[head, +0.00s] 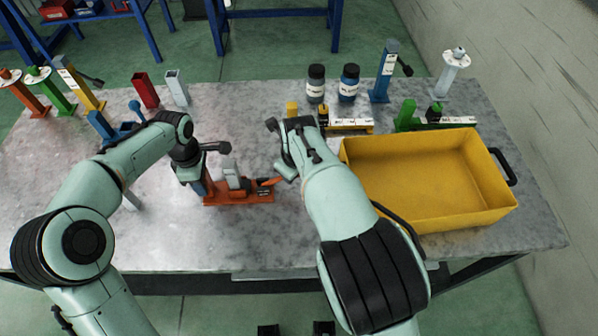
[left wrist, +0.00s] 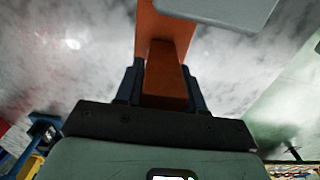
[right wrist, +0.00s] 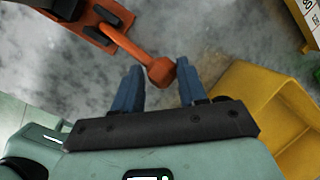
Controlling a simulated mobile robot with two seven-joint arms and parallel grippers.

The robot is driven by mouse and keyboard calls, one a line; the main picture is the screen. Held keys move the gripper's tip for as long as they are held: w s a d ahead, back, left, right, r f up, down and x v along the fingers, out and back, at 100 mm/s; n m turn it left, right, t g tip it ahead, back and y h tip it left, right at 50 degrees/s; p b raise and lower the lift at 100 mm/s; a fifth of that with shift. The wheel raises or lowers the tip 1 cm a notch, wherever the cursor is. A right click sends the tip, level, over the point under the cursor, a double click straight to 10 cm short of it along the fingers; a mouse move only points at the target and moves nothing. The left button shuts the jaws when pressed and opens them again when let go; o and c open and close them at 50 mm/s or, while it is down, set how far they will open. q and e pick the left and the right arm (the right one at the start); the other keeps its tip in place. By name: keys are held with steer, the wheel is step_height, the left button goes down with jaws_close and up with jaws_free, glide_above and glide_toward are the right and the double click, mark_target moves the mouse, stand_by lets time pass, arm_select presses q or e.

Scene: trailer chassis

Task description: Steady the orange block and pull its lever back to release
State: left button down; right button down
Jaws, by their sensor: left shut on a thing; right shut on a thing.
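The orange block (head: 240,198) stands on the metal table with a grey part (head: 233,177) on top. Its orange lever (head: 271,182) sticks out to the right in the head view. My left gripper (head: 203,190) is shut on the block's left end; in the left wrist view the fingers (left wrist: 163,82) lie on either side of the orange body (left wrist: 165,45). My right gripper (head: 284,172) is at the lever's end. In the right wrist view its blue fingers (right wrist: 160,88) are on both sides of the lever's knob (right wrist: 160,71). In the head view my right wrist partly hides its fingers.
A yellow bin (head: 425,185) stands just right of my right arm. Behind are two jars (head: 316,84), a blue post (head: 384,72) and a green fixture (head: 407,115). Several coloured posts (head: 83,90) and a blue fixture (head: 103,127) stand at left. The table's front middle is clear.

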steer(key=shift+w+a+r+h, duration=0.1)
steer(key=shift+a+r+h, duration=0.9)
steer(key=shift+a+h, duration=0.1)
arm_select(q)
steer(key=shift+d, duration=0.25)
arm_select(e)
steer(key=shift+s+a+r, duration=0.1)
steer(key=shift+a+r, duration=0.15)
steer(key=shift+a, duration=1.05)
steer(key=shift+s+a+r, duration=0.1)
steer(key=shift+a+r, duration=0.1)
steer(key=shift+a, duration=1.05)
steer(key=shift+s+a+r, duration=0.1)
steer(key=shift+a+r, duration=0.15)
steer(key=shift+a, duration=1.05)
arm_select(q)
steer(key=shift+d, duration=0.1)
arm_select(e)
steer(key=shift+a, duration=0.2)
steer(key=shift+a+f, duration=0.1)
steer(key=shift+a, duration=0.05)
steer(key=c, duration=0.7)
jaws_free()
steer(key=shift+w, duration=0.1)
steer(key=shift+r, duration=0.25)
